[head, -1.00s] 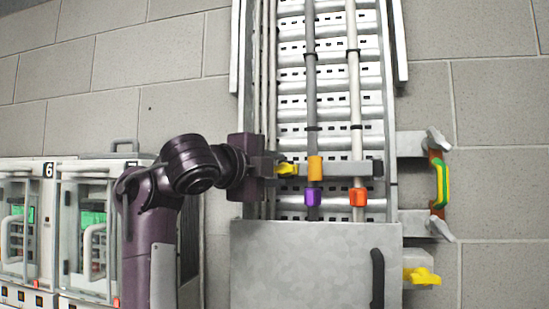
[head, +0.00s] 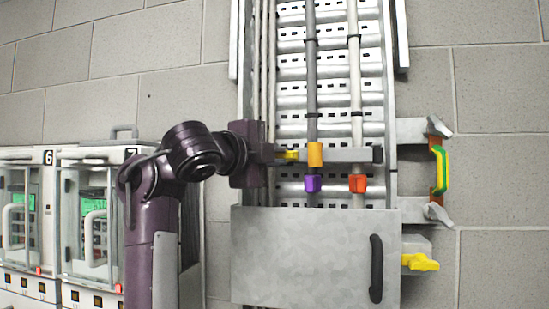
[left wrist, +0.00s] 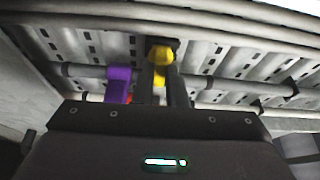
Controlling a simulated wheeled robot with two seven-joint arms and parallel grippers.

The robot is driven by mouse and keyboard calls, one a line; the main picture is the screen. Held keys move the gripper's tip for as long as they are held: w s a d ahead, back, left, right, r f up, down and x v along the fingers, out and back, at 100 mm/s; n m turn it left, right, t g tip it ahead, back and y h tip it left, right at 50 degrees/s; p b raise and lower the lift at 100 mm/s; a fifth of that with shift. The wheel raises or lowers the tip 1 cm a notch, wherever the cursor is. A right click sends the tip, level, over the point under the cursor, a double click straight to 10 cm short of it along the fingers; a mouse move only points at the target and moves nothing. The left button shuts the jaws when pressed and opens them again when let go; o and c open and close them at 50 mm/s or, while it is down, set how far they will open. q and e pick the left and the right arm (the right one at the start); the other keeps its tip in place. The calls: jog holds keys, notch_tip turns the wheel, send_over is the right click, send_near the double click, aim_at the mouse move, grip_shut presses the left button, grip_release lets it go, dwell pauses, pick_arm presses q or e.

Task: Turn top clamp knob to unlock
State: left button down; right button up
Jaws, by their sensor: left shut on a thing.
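In the left wrist view the yellow knob (left wrist: 160,56) shows between the two fingers of the left gripper (left wrist: 163,75). The fingers partly cover the knob, so its exact angle is hard to tell. My right gripper is in no view.
A grey cover (head: 300,255) with a black handle (head: 376,268) lies lower. Another yellow knob (head: 420,262) and a green-yellow handle (head: 440,171) are right.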

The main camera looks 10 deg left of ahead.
pick_arm(q)
jog(key=shift+d+f+n+t+y+b, duration=0.2)
jog(key=shift+n+t+y+b, duration=1.25)
jog(key=shift+n, duration=2.15)
jog(key=shift+d+f+n+t+y+b, duration=0.15)
jog(key=shift+n+t+y+b, duration=0.45)
jog(key=shift+n+b, duration=2.3)
jog(key=shift+d+f+n+t+y+b, duration=0.2)
jog(key=shift+n+t+y+b, duration=0.8)
jog(key=shift+n, duration=3.3)
jog(key=shift+n+g+y, duration=0.25)
jog(key=shift+n+y, duration=0.15)
jog(key=shift+y, duration=0.15)
jog(key=c, duration=1.5)
grip_release()
jog(key=shift+o, duration=0.2)
jog(key=shift+s+b, duration=0.1)
jog(key=shift+b, duration=0.2)
